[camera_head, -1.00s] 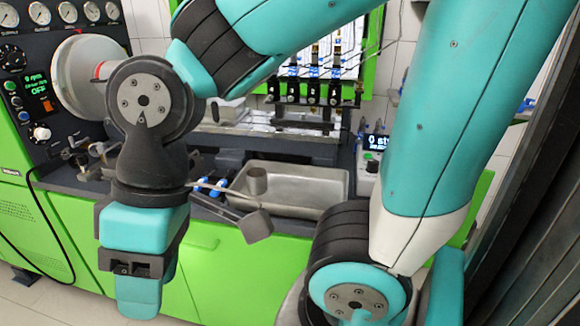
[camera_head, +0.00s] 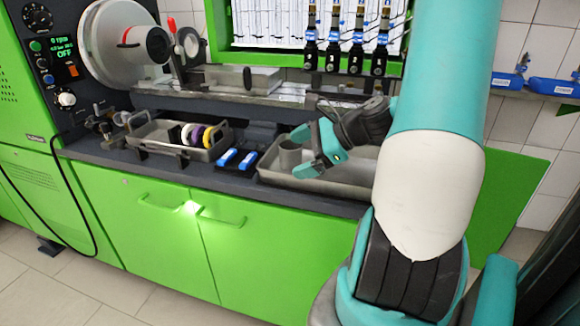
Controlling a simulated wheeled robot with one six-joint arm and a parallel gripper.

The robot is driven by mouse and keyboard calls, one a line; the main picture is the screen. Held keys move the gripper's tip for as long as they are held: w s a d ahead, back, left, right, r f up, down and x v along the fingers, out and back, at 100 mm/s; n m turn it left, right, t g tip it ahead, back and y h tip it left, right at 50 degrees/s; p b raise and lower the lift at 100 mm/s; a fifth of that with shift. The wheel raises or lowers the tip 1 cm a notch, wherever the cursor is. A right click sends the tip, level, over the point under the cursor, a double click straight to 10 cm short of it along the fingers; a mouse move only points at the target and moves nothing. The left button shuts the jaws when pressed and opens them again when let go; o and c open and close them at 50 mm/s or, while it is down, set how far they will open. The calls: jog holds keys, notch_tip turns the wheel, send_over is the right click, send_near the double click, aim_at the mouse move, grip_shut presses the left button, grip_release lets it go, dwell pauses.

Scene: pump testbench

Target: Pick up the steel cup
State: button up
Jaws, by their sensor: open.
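The steel cup (camera_head: 289,157) is a small grey cylinder standing upright in the left end of the metal tray (camera_head: 272,179) on the bench. My gripper (camera_head: 302,152) is open, with teal fingers, and lies just right of the cup at about its height. Its fingertips point left towards the cup. One finger is near the cup's upper right side and the other near its lower right. I cannot tell whether they touch it. My arm covers the right part of the tray.
Blue-capped items (camera_head: 238,158) lie left of the tray. Further left, a second tray (camera_head: 152,134) holds several coloured rings (camera_head: 193,135). A row of injectors (camera_head: 345,55) stands behind. A pump control panel (camera_head: 52,60) is at the left. The floor in front is clear.

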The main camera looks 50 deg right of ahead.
aim_at(300, 157)
jog(key=s+d+f+m+t+h, duration=0.1)
jog(key=s+d+m, duration=0.1)
jog(key=d+m, duration=0.1)
jog(key=s+d+f+m+t+h, duration=0.1)
jog(key=s+d+m, duration=0.1)
jog(key=d+m, duration=0.1)
jog(key=s+d+f+m+t+h+b, duration=0.1)
jog(key=s+d+m+h, duration=0.1)
jog(key=d+m, duration=0.1)
jog(key=shift+s+d+f, duration=0.1)
jog(key=shift+s+d, duration=0.1)
jog(key=shift+d, duration=0.4)
jog(key=shift+w+d+f, duration=0.15)
jog(key=x, duration=0.5)
jog(key=b+x, duration=0.1)
jog(key=x, duration=0.5)
jog(key=shift+w+d, duration=0.1)
jog(key=shift+d, duration=0.15)
jog(key=x, duration=0.5)
jog(key=shift+w+d+r, duration=0.15)
jog(key=shift+w+r, duration=0.1)
jog(key=shift+w, duration=0.15)
jog(key=c, duration=1)
